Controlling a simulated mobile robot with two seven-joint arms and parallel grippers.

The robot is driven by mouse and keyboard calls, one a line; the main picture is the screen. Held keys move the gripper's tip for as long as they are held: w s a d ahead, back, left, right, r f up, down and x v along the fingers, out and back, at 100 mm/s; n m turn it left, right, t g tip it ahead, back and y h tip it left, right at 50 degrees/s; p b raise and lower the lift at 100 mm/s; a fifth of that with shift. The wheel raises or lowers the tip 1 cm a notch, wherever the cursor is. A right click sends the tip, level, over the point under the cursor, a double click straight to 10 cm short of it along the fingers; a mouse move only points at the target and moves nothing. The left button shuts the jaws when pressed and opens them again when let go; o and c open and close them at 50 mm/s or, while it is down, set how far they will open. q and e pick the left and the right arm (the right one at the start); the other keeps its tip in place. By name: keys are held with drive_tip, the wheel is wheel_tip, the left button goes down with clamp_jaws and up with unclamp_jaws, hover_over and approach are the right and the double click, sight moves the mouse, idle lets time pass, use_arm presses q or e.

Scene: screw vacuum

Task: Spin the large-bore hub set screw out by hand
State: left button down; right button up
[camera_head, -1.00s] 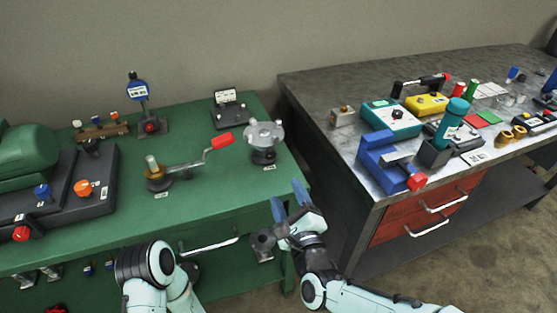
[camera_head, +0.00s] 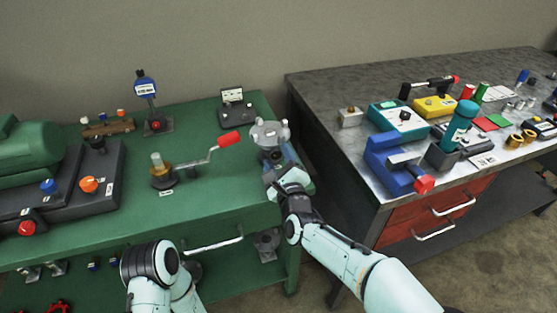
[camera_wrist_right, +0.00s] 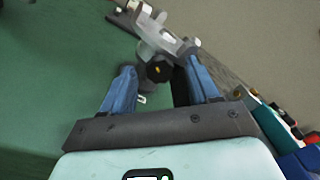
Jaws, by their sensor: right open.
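A grey lobed hub (camera_head: 268,133) stands on a dark base near the right end of the green bench. In the right wrist view the hub (camera_wrist_right: 160,38) shows a dark round screw head (camera_wrist_right: 159,72) with a yellow centre, facing the camera. I cannot tell for sure that this is the set screw. My right gripper (camera_head: 276,158) is open at the front of the hub. In the right wrist view its blue fingers (camera_wrist_right: 158,80) stand on either side of the dark head, with no clear contact. My left gripper is out of view; only its arm shows.
A crank with a red handle (camera_head: 229,139) stands left of the hub. A gauge stand (camera_head: 147,88) and a small dark block (camera_head: 236,112) are behind. The grey workbench (camera_head: 312,83) with a blue vise (camera_head: 390,168) stands to the right, across a narrow gap.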

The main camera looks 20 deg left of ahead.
drive_tip(key=c, duration=1)
drive_tip(key=shift+c, duration=0.2)
